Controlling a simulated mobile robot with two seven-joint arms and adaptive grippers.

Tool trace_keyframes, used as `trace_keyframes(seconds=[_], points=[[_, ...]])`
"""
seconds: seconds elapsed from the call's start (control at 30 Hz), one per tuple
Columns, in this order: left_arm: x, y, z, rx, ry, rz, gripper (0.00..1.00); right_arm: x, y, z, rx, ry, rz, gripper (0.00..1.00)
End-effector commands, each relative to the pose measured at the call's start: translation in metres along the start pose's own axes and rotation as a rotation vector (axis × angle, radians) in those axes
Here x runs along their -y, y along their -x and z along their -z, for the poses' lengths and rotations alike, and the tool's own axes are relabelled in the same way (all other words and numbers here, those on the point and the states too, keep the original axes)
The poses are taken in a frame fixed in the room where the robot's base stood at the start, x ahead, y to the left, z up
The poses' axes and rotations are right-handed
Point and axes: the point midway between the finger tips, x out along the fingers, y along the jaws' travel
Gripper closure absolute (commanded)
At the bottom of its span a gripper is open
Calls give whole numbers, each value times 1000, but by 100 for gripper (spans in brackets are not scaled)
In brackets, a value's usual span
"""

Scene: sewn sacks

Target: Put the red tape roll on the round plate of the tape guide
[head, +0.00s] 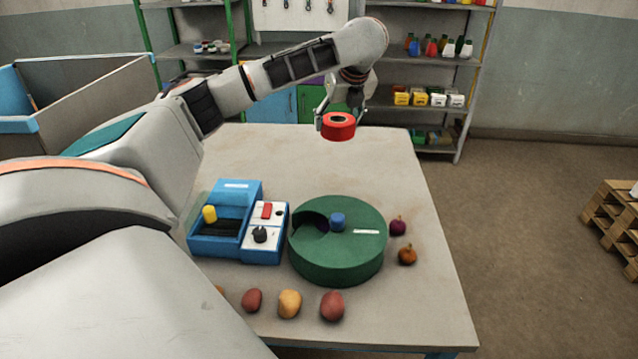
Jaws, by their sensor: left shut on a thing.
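My left gripper (339,118) is shut on the red tape roll (339,131). It holds the roll above the far edge of the table, apart from everything below. The roll is a short red ring with a dark centre. A round green disc-shaped body (345,262) with a blue peg (338,221) on top and a dark notch at its left sits mid-table; I take it to be the tape guide's round plate, but cannot be sure. A blue device (225,232) with a yellow knob stands to its left. My right gripper is not in view.
The table (400,180) is clear between the roll and the green disc. Several potato-like items (290,303) lie near the front edge. A purple onion (398,227) and an orange-brown one (407,254) lie right of the disc. Shelves (430,70) stand behind.

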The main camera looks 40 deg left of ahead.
Motion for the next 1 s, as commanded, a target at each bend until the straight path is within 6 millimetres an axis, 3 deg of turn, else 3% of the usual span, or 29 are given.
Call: trace_keyframes(seconds=[0.27, 0.5, 0.83, 1.0], points=[[-2, -56, 33, -2, -3, -5, 61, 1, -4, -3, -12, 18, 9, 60], [-1, -101, 60, -2, -2, -3, 61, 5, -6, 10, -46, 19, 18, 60], [-1, -128, 75, -1, -1, -2, 61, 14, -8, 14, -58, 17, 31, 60], [-1, -154, 90, -1, -2, -3, 61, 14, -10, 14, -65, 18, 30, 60]])
